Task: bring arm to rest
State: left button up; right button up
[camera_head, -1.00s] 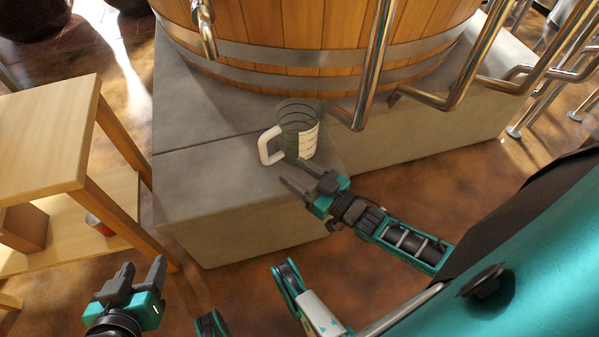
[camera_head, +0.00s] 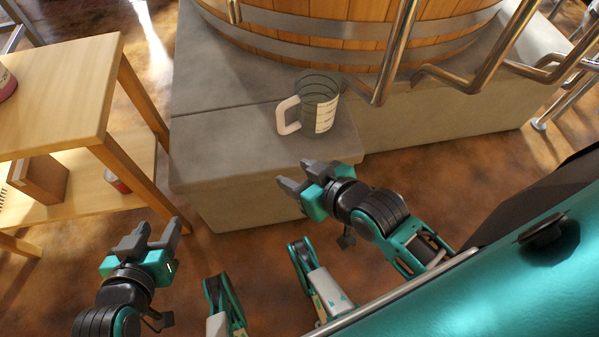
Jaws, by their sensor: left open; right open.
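My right gripper (camera_head: 293,175) is open and empty, in front of the near edge of the grey stone step, below the mug in the picture. A grey jug-like mug (camera_head: 317,103) with a white handle and pale markings stands upright on the stone step (camera_head: 230,150). My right gripper is apart from the mug.
A wooden table (camera_head: 60,90) with a lower shelf stands at the left. A red can (camera_head: 117,181) and a wooden box (camera_head: 40,180) are on the shelf. A large wooden barrel (camera_head: 330,32) and metal rails (camera_head: 395,55) stand behind the mug.

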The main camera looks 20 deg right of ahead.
pick_arm(q)
jog(key=s+a+r+y+p, duration=0.1)
jog(key=s+a+r+p, duration=0.1)
jog(key=r+p, duration=1.1)
jog(key=a+p, duration=0.1)
jog(key=p, duration=0.5)
jog(key=shift+a+r+p, duration=0.15)
jog(key=shift+a+p, duration=0.2)
jog(key=shift+a, duration=0.05)
jog(key=shift+s+a+r+p, duration=0.1)
jog(key=shift+a+r+p, duration=0.3)
jog(key=shift+p, duration=0.4)
jog(key=shift+c, duration=0.3)
jog(key=shift+d, duration=0.1)
pick_arm(e)
jog(key=s+d+r+h, duration=0.1)
jog(key=d+r, duration=0.3)
jog(key=r, duration=1)
jog(key=shift+s+d+h, duration=0.2)
jog(key=shift+s+h, duration=0.2)
jog(key=shift+s, duration=0.2)
pick_arm(q)
jog(key=shift+f, duration=0.1)
